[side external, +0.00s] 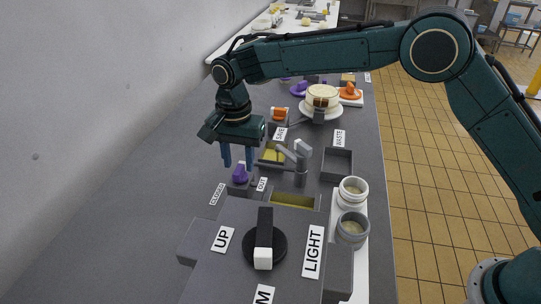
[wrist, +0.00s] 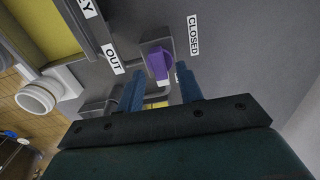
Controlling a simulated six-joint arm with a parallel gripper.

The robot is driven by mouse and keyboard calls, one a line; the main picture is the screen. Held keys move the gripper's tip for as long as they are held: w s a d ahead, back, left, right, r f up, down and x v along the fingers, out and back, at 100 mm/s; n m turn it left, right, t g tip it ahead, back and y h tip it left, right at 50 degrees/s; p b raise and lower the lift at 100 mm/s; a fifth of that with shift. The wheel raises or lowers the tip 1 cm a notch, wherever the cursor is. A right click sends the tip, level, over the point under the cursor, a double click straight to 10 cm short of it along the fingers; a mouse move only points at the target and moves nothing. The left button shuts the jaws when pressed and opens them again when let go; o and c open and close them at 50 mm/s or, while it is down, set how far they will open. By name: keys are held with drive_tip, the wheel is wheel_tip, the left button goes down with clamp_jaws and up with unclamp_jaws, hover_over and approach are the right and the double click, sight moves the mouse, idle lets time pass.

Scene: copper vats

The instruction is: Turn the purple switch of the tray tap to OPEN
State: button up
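The purple switch (side external: 240,174) sits on a small grey block beside the OUT label (side external: 262,184), with the CLOSED label (side external: 217,194) to its left. In the wrist view the switch (wrist: 158,65) shows a white tip at its near end, and the CLOSED label (wrist: 193,35) is to its right. My gripper (side external: 238,167) points down with its blue fingers apart, just above the switch. In the wrist view the fingertips of my gripper (wrist: 160,72) appear on either side of the switch, with nothing held. Whether they touch it I cannot tell. A small label is partly hidden behind the right finger.
A grey tap (side external: 300,160) stands right of the switch, near a yellow-bottomed tray (side external: 272,154). A grey box with a black-and-white lever (side external: 264,245) is in front. Round jars (side external: 352,190) stand at the right edge. The bench left of the switch is clear.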

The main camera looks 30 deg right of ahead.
sight(239, 168)
wheel_tip(239, 168, up, 12)
idle(0.6)
drive_tip(key=shift+r, duration=0.1)
drive_tip(key=s+d+r+n+t, duration=0.1)
drive_tip(key=s+d+r+n, duration=0.1)
drive_tip(key=s+d+r, duration=0.45)
drive_tip(key=s+d+r+n+t, duration=0.2)
drive_tip(key=s+d+r, duration=0.2)
drive_tip(key=s+d, duration=0.5)
drive_tip(key=s+d+f+n+t, duration=0.1)
drive_tip(key=s+d+f+n, duration=0.1)
drive_tip(key=s+d, duration=0.4)
drive_tip(key=s+d+f+n+t, duration=0.1)
drive_tip(key=s+d+f+n, duration=0.2)
drive_tip(key=s, duration=0.9)
wheel_tip(239, 168, down, 2)
drive_tip(key=d, duration=0.2)
drive_tip(key=shift+s+d+f+t, duration=0.25)
drive_tip(key=shift+s+d+t, duration=0.05)
drive_tip(key=shift+s+d, duration=0.05)
